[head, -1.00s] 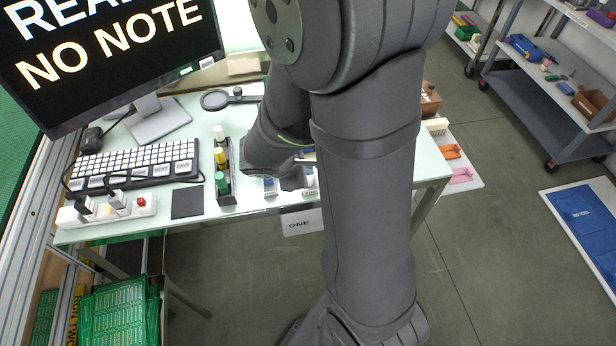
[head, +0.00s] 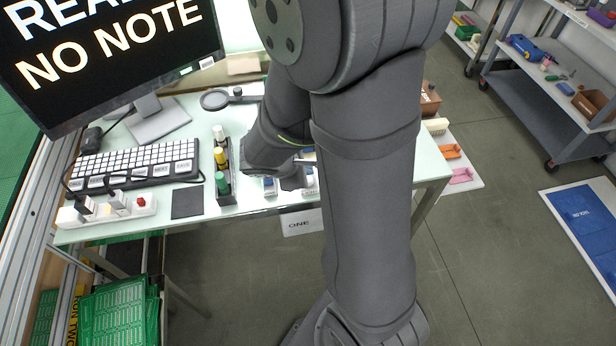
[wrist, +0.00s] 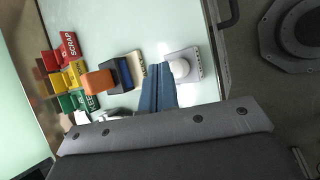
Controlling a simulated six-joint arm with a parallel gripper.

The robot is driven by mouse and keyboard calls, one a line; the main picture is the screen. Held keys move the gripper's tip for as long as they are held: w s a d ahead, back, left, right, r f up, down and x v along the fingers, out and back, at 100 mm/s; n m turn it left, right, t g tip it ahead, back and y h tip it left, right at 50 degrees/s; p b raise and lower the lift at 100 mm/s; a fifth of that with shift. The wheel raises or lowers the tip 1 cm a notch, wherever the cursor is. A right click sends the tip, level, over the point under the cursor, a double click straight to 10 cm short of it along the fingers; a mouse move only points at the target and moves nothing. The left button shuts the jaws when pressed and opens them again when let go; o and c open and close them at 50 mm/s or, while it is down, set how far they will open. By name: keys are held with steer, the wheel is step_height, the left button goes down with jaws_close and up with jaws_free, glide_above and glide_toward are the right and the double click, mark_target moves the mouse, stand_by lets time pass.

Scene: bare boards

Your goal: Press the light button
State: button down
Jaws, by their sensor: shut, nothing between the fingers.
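A light grey box with a white round button (wrist: 180,68) on top lies near the table edge in the wrist view. My gripper (wrist: 158,66) is shut and empty, its blue fingers side by side just left of the button. The fingertips overlap the box's left edge in this view; I cannot tell whether they touch it. In the head view my arm hides most of this area. A small white object (head: 308,181), possibly the same box, shows beside my wrist there.
Red (wrist: 68,46), yellow and green labelled holders and an orange block (wrist: 98,82) stand left of my fingers. The head view shows a keyboard (head: 135,165), a power strip (head: 108,210), a monitor (head: 110,50) and a marker rack (head: 222,180). The table's front edge is close.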

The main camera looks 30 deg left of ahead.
steer(key=shift+f, duration=0.4)
steer(key=shift+f, duration=0.55)
stand_by(0.7)
steer(key=shift+r, duration=0.95)
steer(key=shift+r, duration=2.55)
steer(key=shift+f, duration=0.1)
steer(key=shift+r, duration=2)
